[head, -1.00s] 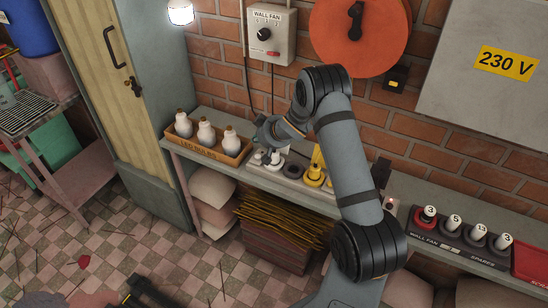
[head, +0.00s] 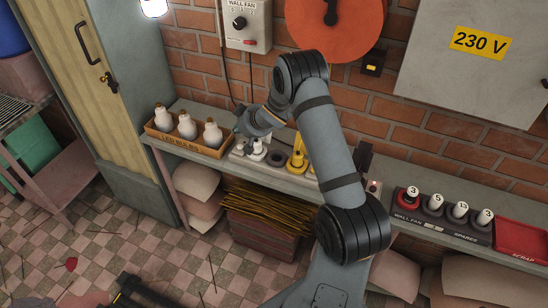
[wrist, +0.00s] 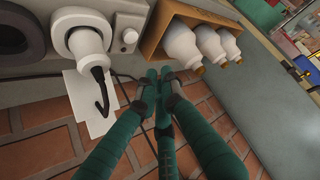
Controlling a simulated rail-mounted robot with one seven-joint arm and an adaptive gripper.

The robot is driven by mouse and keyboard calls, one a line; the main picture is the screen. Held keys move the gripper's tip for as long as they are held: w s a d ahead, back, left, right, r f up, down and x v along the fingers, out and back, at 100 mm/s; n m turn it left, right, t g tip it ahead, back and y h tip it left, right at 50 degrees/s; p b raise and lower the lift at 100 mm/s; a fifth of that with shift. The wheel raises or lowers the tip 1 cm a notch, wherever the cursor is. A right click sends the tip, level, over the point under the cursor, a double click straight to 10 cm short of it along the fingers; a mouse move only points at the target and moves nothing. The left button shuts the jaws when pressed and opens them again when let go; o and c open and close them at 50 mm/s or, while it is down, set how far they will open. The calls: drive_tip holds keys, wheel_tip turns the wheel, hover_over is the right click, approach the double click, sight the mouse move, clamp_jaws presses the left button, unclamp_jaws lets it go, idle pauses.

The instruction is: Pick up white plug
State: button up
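The white plug (wrist: 85,42) sits in a white socket at the upper left of the wrist view, with a black cable coming out of it. In the head view a white plug (head: 257,147) stands on the bench just right of the bulb tray. My gripper (wrist: 160,75) has teal fingers, with their tips close together and nothing seen between them. It is apart from the plug, to its right in the wrist view. In the head view my gripper (head: 240,124) is above the bench, between the bulb tray and the plug, and partly hidden by my arm.
A wooden tray (head: 160,136) with three white bulbs stands left of the plug. A yellow plug (head: 297,158) and a dark ring (head: 277,158) are to its right. A rack of numbered spares (head: 437,223) and a red scrap tray (head: 520,242) are farther right. A brick wall is behind.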

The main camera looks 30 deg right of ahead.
drive_tip(key=o, duration=1)
drive_tip(key=shift+o, duration=0.3)
drive_tip(key=shift+r, duration=0.1)
